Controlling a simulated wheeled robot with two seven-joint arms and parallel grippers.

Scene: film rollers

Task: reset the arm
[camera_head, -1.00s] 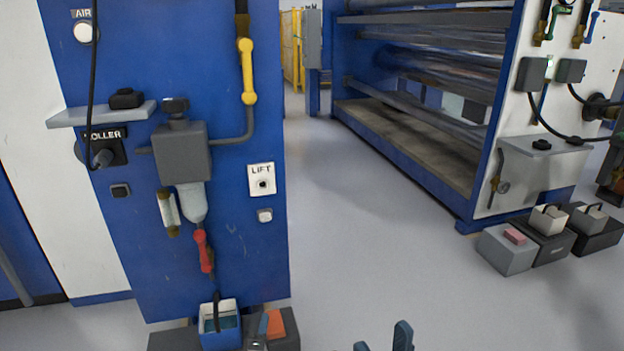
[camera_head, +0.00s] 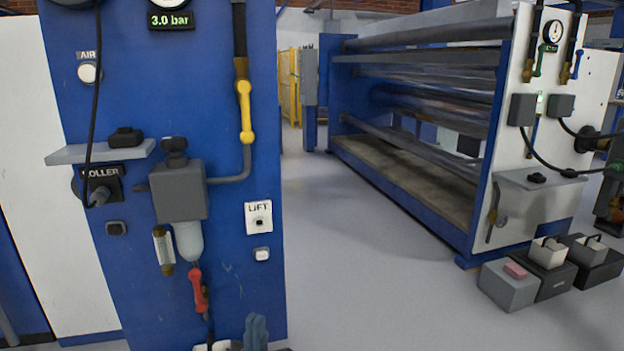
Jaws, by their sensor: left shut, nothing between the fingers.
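My left gripper (camera_head: 255,332) shows at the bottom edge, left of centre, as blue-grey fingertips close together. It is shut and empty. It appears in front of the lower part of the blue machine panel (camera_head: 240,290). The rest of the left arm is below the picture. My right gripper is not in view.
Floor between is clear.

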